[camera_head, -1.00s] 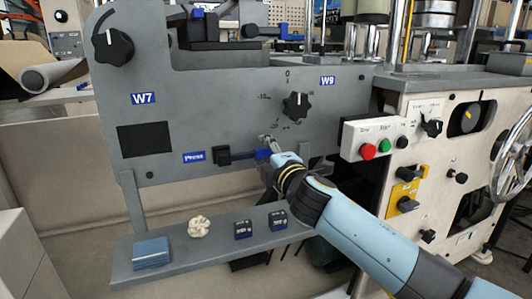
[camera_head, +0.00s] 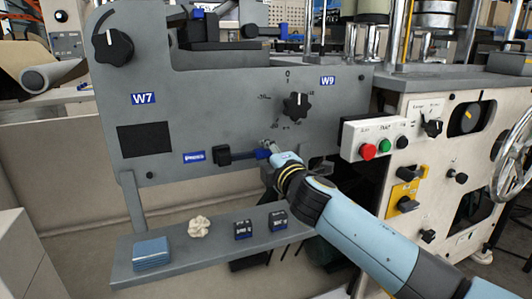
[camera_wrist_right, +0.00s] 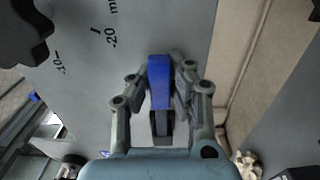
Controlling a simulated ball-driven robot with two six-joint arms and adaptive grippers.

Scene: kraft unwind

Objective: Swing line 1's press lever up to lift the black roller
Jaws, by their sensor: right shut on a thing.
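The press lever is a short blue bar with a black block-shaped end (camera_head: 222,156), lying roughly level on the grey machine panel, right of the blue "PRESS" label (camera_head: 194,157). My right gripper (camera_head: 268,148) is at the right part of the blue bar, its arm reaching in from the lower right. In the right wrist view the blue bar (camera_wrist_right: 160,82) lies between the two fingers of my right gripper (camera_wrist_right: 161,72), which is shut on it. Its black end shows beneath. I cannot make out the black roller for certain. My left gripper is not in view.
A black dial (camera_head: 295,105) sits just above the gripper. A control box with red and green buttons (camera_head: 375,140) stands to the right. A grey shelf (camera_head: 190,254) below holds a blue stack (camera_head: 151,253), a crumpled pale lump (camera_head: 199,226) and two dark blocks.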

